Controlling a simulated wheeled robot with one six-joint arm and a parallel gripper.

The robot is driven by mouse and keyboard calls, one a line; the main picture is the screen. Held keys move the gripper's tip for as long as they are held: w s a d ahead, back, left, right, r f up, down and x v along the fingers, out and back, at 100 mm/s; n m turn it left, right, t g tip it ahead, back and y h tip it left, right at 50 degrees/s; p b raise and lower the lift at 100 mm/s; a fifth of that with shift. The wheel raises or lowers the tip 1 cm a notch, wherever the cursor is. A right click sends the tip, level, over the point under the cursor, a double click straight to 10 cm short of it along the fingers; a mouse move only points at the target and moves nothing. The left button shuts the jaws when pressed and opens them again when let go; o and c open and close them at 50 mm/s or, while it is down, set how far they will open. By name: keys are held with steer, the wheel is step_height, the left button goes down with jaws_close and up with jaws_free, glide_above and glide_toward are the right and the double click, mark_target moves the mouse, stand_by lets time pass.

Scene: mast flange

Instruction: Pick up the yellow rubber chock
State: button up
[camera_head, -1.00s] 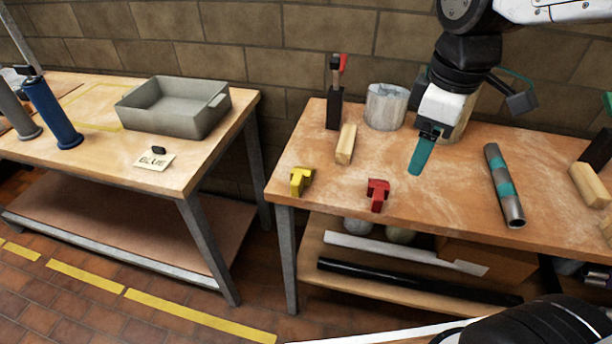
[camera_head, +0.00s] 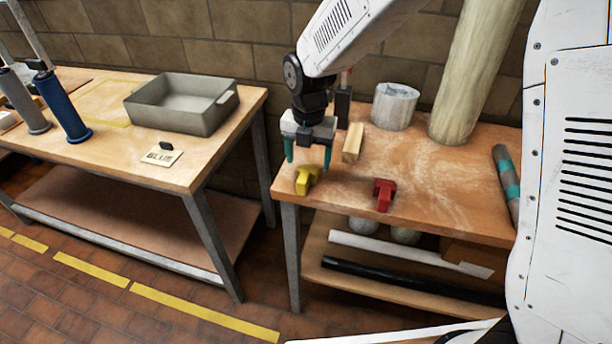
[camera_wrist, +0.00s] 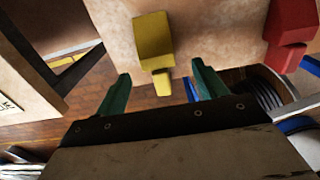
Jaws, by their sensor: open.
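The yellow rubber chock (camera_head: 307,179) lies near the front left corner of the right workbench. It also shows in the wrist view (camera_wrist: 153,42), ahead of and roughly between the fingertips. My gripper (camera_head: 308,160) is open and empty, with its green fingers pointing down above and just behind the chock in the head view. In the wrist view my gripper (camera_wrist: 158,78) has its fingers spread apart. I cannot tell whether a finger touches the chock.
A red chock (camera_head: 384,194) lies right of the yellow one. A wooden block (camera_head: 353,142) and a grey cylinder (camera_head: 396,106) stand behind. A gap separates this bench from the left bench, which holds a grey tray (camera_head: 178,113). A teal-banded pipe (camera_head: 507,178) lies at right.

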mark_target(307, 171)
steer(key=f, duration=0.5)
steer(key=shift+a, duration=0.2)
steer(key=c, duration=1.1)
steer(key=shift+r, duration=0.15)
